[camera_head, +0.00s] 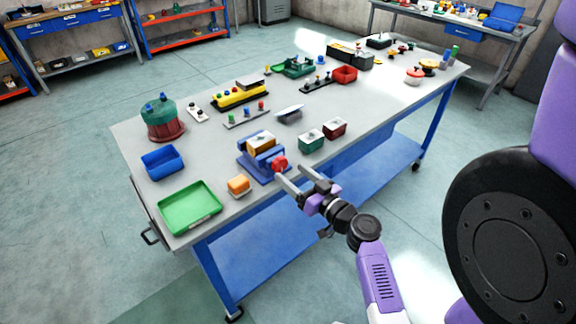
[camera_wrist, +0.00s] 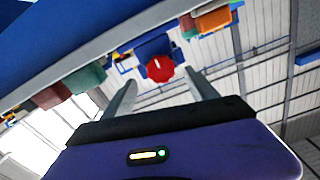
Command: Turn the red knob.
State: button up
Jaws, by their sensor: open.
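The red knob (camera_head: 279,163) sits on the front of a blue fixture (camera_head: 262,171) that holds a tan and white part near the table's front edge. In the wrist view the red knob (camera_wrist: 160,68) shows a white mark at its top and lies between and beyond my two fingers. My gripper (camera_head: 297,182) is open and empty, with its fingertips close in front of the knob. It also shows in the wrist view (camera_wrist: 162,90), with the fingers apart on either side of the knob. Whether a finger touches the knob cannot be told.
An orange block (camera_head: 238,186) and a green tray (camera_head: 190,208) stand left of the fixture. Green (camera_head: 311,140) and dark red (camera_head: 335,127) blocks stand to its right. A blue bin (camera_head: 162,162) and several small parts lie farther off. Floor in front of the table is clear.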

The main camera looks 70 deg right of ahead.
aim_at(283, 165)
jog(key=shift+p+x, duration=0.3)
jog(key=shift+x, duration=0.9)
jog(key=shift+w+d, duration=0.2)
jog(key=shift+w, duration=0.4)
jog(key=c, duration=1.4)
jog(key=shift+o, duration=0.2)
jog(key=shift+s+d, duration=0.1)
jog(key=shift+s, duration=0.05)
